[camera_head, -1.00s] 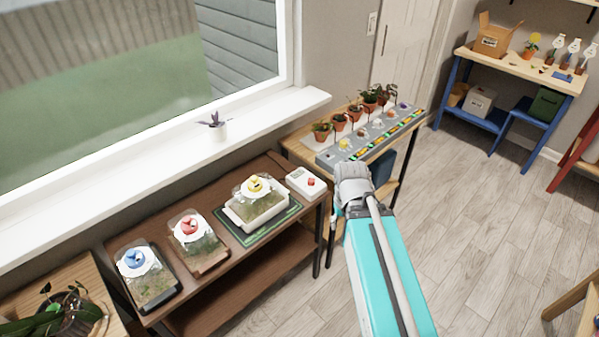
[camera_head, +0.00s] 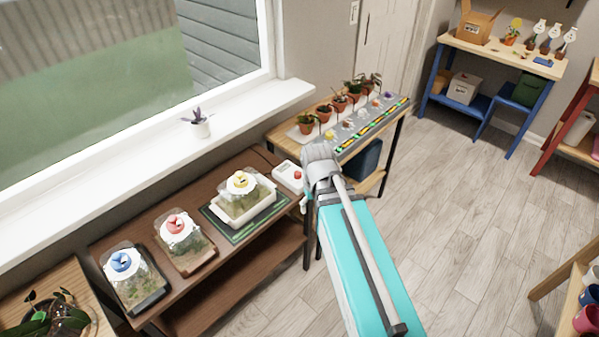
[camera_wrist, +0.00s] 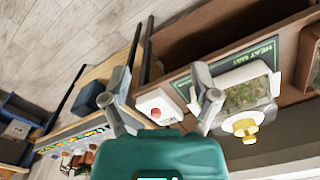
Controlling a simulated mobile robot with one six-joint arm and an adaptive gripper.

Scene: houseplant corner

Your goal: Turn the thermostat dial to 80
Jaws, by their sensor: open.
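The thermostat is a small white box with a red dial (camera_head: 297,175) on its face. Its white case (camera_head: 287,176) sits at the right end of the brown bench, right of the heat mat. In the wrist view the white case (camera_wrist: 150,98) and red dial (camera_wrist: 155,112) lie between the fingers. My gripper (camera_wrist: 158,80) is open and empty, apart from the thermostat as far as I can tell. In the head view my wrist is just right of the thermostat, fingertips hidden. The dial's setting is too small to read.
A heat mat (camera_head: 214,227) holds a tray with a yellow-knobbed terrarium (camera_head: 240,184) beside the thermostat. Red-knobbed (camera_head: 177,225) and blue-knobbed (camera_head: 123,263) terrariums stand further left. A wooden table with potted plants (camera_head: 308,122) and a grey panel (camera_head: 365,129) stands behind.

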